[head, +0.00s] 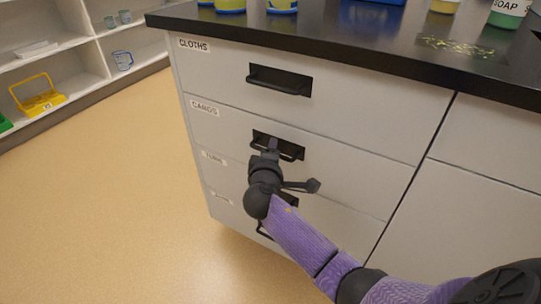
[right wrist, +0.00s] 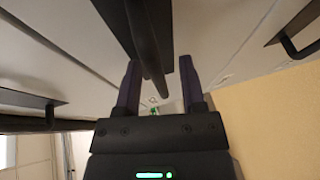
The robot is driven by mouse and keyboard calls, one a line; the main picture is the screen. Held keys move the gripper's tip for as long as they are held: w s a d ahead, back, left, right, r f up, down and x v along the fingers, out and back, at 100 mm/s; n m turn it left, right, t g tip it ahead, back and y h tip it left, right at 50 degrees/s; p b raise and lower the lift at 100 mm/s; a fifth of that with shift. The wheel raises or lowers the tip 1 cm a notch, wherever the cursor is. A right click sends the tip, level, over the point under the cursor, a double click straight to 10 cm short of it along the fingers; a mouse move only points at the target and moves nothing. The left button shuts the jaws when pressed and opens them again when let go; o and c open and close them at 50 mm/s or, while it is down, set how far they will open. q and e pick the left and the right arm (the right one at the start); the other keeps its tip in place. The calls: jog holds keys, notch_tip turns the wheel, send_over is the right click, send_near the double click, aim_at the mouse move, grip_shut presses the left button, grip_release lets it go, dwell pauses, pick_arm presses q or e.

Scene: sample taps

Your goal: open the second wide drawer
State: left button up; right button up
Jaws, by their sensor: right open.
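The second wide drawer (head: 350,165), with a label that seems to read "CARDS", is in the grey cabinet in the head view. Its front looks flush with its neighbours. Its black bar handle (head: 291,153) sits in a dark recess. My right gripper (head: 271,148) is at the left part of this handle. In the right wrist view my right gripper (right wrist: 160,90) is open, its two fingers on either side of the handle bar (right wrist: 150,50), with gaps showing. My arm hides part of the drawers below. My left gripper is not in view.
The "CLOTHS" drawer (head: 240,75) is above; two lower drawers are partly hidden. The black countertop (head: 330,40) overhangs, with several containers, including a soap one (head: 508,12). Shelves with a yellow caddy (head: 38,98) stand left. The floor (head: 110,200) between is clear.

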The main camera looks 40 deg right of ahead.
grip_shut()
dwell(0.9)
dwell(0.4)
